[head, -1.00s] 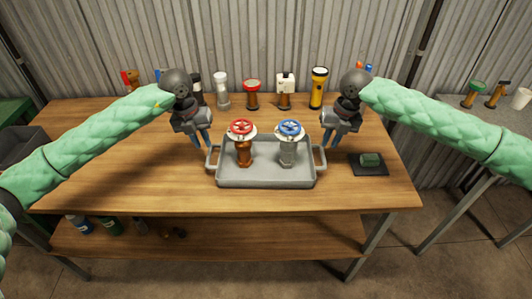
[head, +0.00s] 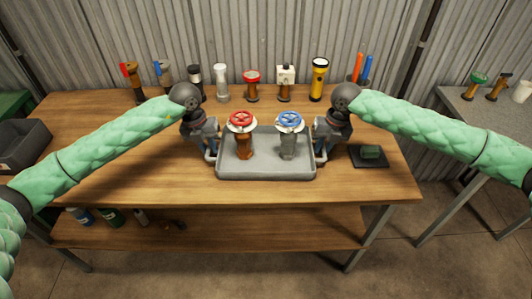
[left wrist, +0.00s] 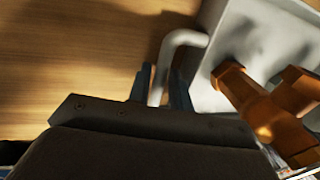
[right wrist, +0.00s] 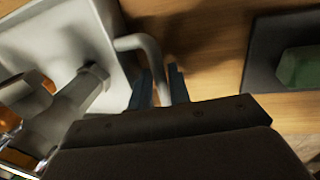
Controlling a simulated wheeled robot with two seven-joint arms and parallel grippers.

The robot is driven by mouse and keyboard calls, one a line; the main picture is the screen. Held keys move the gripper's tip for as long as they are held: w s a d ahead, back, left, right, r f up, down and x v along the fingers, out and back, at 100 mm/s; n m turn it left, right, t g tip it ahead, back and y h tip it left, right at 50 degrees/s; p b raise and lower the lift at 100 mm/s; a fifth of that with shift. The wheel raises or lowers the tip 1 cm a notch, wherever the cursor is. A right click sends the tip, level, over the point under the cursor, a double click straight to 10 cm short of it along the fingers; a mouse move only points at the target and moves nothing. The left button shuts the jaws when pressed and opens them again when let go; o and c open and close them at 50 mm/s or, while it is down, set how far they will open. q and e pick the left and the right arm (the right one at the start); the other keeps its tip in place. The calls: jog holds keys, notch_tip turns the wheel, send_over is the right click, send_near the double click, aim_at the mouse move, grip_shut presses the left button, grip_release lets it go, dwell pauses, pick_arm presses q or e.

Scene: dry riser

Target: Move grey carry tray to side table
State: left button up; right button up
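The grey carry tray (head: 266,172) rests flat on the wooden workbench near its front edge. A valve with a red handwheel (head: 241,122) and one with a blue handwheel (head: 290,122) stand upright in it. My left gripper (head: 210,156) is at the tray's left handle; in the left wrist view its fingers (left wrist: 161,85) straddle the bar, not visibly clamped. My right gripper (head: 320,158) is at the right handle; in the right wrist view its fingers (right wrist: 162,88) also straddle the bar with small gaps. The side table (head: 462,108) is at the right, partly cut off.
Several fittings and a yellow torch (head: 318,78) line the workbench's back. A green block on a dark pad (head: 370,156) lies right of the tray. The side table holds a green-topped fitting (head: 476,84), another fitting and a white cup (head: 521,91). Floor separates the tables.

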pick_arm(q)
jog(key=shift+d+f, duration=0.1)
jog(key=shift+f, duration=0.35)
pick_arm(e)
jog(key=shift+a+f, duration=0.1)
jog(key=shift+f, duration=0.35)
pick_arm(q)
grip_shut()
pick_arm(e)
grip_shut()
pick_arm(q)
jog(key=shift+r, duration=0.25)
pick_arm(e)
jog(key=shift+r, duration=0.25)
